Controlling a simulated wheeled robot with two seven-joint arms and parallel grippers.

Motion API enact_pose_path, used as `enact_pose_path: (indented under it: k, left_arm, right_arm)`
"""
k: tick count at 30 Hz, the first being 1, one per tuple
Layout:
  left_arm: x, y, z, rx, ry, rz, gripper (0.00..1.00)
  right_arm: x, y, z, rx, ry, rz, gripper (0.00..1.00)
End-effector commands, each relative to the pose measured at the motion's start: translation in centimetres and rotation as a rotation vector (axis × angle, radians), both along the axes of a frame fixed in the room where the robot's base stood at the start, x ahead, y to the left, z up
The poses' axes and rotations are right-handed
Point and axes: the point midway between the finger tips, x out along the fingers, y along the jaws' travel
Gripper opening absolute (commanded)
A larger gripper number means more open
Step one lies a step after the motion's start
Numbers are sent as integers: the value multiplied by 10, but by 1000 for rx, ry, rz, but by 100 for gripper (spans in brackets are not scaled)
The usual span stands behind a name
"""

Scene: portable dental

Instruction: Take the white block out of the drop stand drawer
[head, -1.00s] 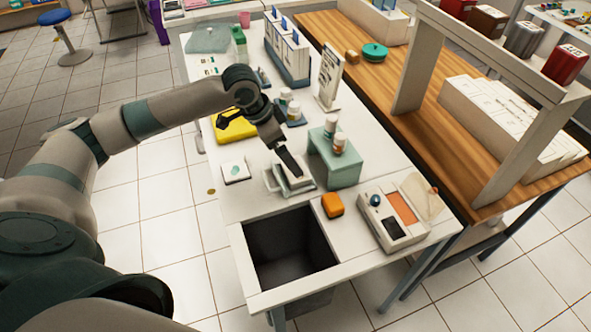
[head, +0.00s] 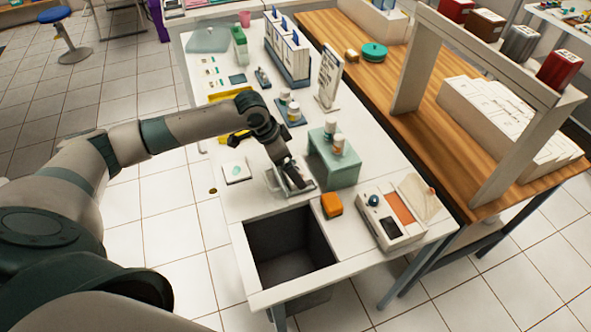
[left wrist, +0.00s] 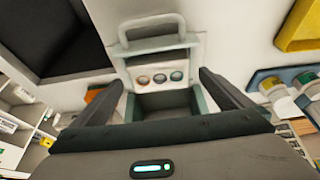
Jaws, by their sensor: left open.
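The pale green drop stand (head: 325,163) stands on the white table with bottles on top. Its drawer (head: 277,183) is pulled out to the left, with a handle loop that also shows in the left wrist view (left wrist: 153,22). My left gripper (head: 295,180) is over the drawer, its fingers pointing down. In the left wrist view the gripper (left wrist: 162,76) is open, its fingers either side of a white face with three round dark spots. I cannot tell whether this face is the white block or the drawer floor. My right gripper is not in view.
An open dark bin (head: 290,250) lies at the table's near end. An orange box (head: 331,205) and a device with an orange panel (head: 395,215) stand near the stand. A white card (head: 237,171) lies left of the drawer. A yellow tray (head: 228,97) is further back.

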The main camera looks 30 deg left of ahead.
Motion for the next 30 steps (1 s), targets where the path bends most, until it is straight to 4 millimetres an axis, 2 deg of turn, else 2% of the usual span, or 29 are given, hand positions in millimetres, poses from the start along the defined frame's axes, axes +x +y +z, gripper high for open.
enact_pose_path:
  k: [6, 19, 20, 24, 26, 30]
  left_arm:
    - [5, -5, -14, 0, -1, 0, 98]
    - [5, -5, -15, 0, -1, 0, 98]
    - [5, -5, -15, 0, -1, 0, 96]
    - [5, -5, -14, 0, -1, 0, 63]
    - [5, -5, -14, 0, -1, 0, 49]
    - [5, -5, -14, 0, -3, 0, 49]
  right_arm:
    - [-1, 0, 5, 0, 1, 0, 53]
    - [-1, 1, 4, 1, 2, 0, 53]
    - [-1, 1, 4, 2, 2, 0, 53]
    - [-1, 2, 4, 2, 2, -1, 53]
    - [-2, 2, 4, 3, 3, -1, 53]
    - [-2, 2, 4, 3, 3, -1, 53]
